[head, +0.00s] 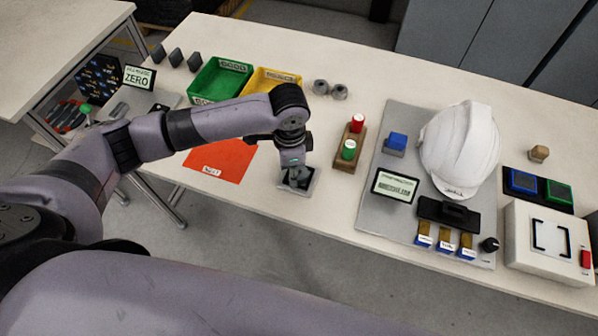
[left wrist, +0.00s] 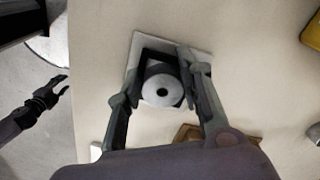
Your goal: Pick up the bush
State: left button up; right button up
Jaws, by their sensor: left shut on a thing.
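The bush (left wrist: 162,91) is a pale grey round piece with a dark centre hole, in the middle of the left wrist view. My left gripper (head: 297,180) points down over a small pale square plate (head: 284,185). In the left wrist view the left gripper's fingers (left wrist: 161,88) are on both sides of the bush, shut on it. The bush is over the plate's dark middle; whether it touches the plate I cannot tell. The fingers hide it in the head view. My right gripper (left wrist: 60,88) is at the left of the left wrist view, away from the bush, its fingers apart and empty.
A wooden holder (head: 345,161) with red and green pieces stands close right of the left gripper. Two grey round parts (head: 339,91) lie behind it. Green (head: 214,84) and yellow (head: 262,87) bins and an orange sheet (head: 222,161) are to the left. A white helmet (head: 460,150) is right.

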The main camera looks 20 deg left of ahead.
pick_arm(q)
jog(key=c, duration=0.4)
jog(key=shift+r, duration=0.15)
jog(key=shift+c, duration=0.2)
